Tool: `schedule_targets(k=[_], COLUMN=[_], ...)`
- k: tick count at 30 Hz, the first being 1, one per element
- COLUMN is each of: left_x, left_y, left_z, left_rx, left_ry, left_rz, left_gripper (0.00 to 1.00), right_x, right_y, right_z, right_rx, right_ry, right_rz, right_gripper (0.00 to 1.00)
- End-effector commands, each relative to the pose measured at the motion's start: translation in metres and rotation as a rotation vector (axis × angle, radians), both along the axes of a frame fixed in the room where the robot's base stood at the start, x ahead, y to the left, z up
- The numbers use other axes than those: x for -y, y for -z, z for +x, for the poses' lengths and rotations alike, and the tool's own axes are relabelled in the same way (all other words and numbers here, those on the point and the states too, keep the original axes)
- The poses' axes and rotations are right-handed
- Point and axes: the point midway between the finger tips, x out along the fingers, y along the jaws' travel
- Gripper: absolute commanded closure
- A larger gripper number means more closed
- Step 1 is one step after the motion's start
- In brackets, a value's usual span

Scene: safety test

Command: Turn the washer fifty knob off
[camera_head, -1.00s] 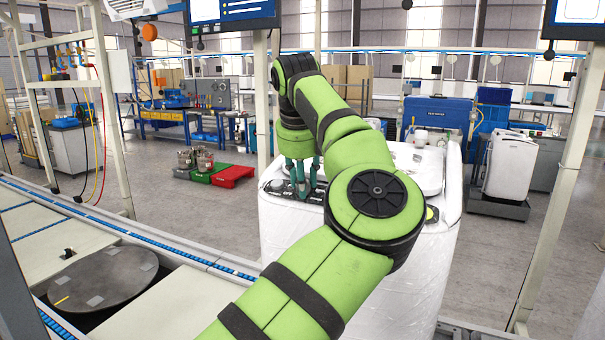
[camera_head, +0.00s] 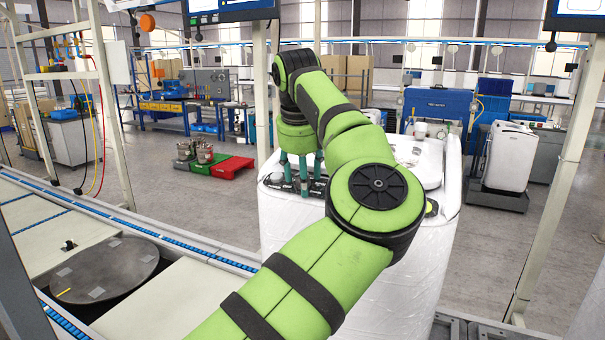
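The washer (camera_head: 355,270) is a white machine wrapped in plastic, standing in the middle of the picture. A round-edged lid area (camera_head: 425,165) shows on its top. My green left arm covers part of the washer. My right gripper is not in view.
A conveyor line with a round dark turntable plate (camera_head: 104,270) runs at the left. Red and green trays (camera_head: 230,167) lie on the floor behind. A white post (camera_head: 558,180) stands right of the washer. Another white appliance (camera_head: 510,158) stands farther back. Open floor lies between.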

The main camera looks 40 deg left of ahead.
Motion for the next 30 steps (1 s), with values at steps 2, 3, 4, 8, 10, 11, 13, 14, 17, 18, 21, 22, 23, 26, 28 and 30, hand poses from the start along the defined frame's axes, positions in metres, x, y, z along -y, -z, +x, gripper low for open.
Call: schedule_targets(k=[2,3,4,8,10,11,13,14,17,18,21,22,23,26,28,30], left_x=[0.000,-0.001,-0.001,0.000,0.000,0.001,0.003,0.004,0.007,0.009,0.013,0.014,0.014,0.017,0.018,0.019], left_y=[-0.001,-0.002,-0.002,-0.005,-0.011,-0.014,-0.025,-0.031,-0.052,-0.060,-0.080,-0.085,-0.090,-0.103,-0.109,-0.113], left_z=[0.000,0.000,0.000,0.000,-0.001,-0.002,-0.005,-0.006,-0.012,-0.014,-0.020,-0.021,-0.023,-0.026,-0.028,-0.029], left_rx=[0.003,0.004,0.004,0.006,0.008,0.009,0.009,0.009,0.009,0.009,0.007,0.007,0.007,0.005,0.003,0.003], left_ry=[0.000,0.000,0.000,0.001,0.001,0.001,0.001,0.001,0.002,0.001,0.002,0.002,0.002,0.002,0.001,0.000], left_rz=[0.002,0.003,0.003,0.005,0.007,0.006,0.006,0.006,0.006,0.006,0.005,0.005,0.006,0.004,0.002,0.002], left_gripper=[0.46,0.46,0.46,0.46,0.46,0.46,0.46,0.46,0.46,0.46,0.46,0.46,0.46,0.46,0.46,0.46], right_x=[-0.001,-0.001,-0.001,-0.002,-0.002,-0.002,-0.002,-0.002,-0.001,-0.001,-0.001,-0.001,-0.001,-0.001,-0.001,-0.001], right_y=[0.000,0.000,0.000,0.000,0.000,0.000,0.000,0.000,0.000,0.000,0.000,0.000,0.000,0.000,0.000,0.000], right_z=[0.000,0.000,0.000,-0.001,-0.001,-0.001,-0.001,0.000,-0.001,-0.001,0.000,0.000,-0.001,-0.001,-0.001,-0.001], right_rx=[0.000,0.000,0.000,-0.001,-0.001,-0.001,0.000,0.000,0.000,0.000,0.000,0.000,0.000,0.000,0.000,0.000], right_ry=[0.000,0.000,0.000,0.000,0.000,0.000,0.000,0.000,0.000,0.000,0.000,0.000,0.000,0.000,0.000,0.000], right_rz=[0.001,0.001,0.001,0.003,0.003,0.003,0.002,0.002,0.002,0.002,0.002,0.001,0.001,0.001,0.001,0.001], right_gripper=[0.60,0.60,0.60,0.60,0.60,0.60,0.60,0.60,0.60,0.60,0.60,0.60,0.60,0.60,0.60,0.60])
